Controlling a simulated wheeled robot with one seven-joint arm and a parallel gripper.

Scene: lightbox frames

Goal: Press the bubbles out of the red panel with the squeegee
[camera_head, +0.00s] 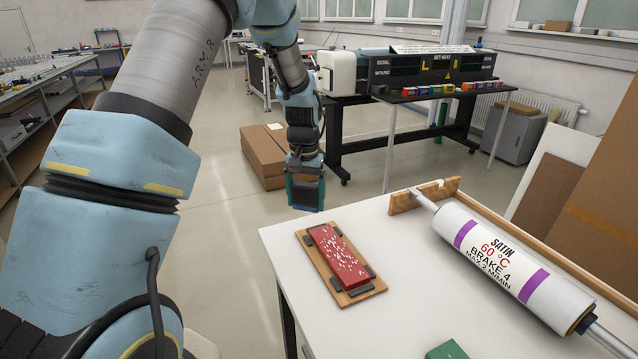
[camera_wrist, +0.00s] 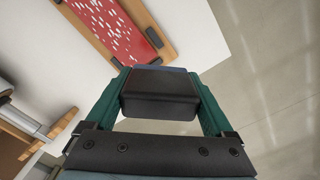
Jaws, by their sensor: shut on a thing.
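The red panel (camera_head: 337,252) lies on a wooden board (camera_head: 358,295) on the white table, held by dark clips at its edges. Many small white bubbles are scattered over it. In the wrist view the panel (camera_wrist: 112,28) is at the upper left, partly out of frame. My gripper (camera_head: 306,190) hangs beyond the table's far left edge, apart from the panel. In the wrist view my gripper (camera_wrist: 158,76) has its green fingers shut on the squeegee (camera_wrist: 160,95), a dark block with a bluish edge at its far side.
A large white roller (camera_head: 510,265) with purple bands and printed text lies on the right of the table. A green block (camera_head: 447,350) is at the table's front. Cardboard boxes (camera_head: 262,155) stand on the floor behind my gripper. The table around the board is clear.

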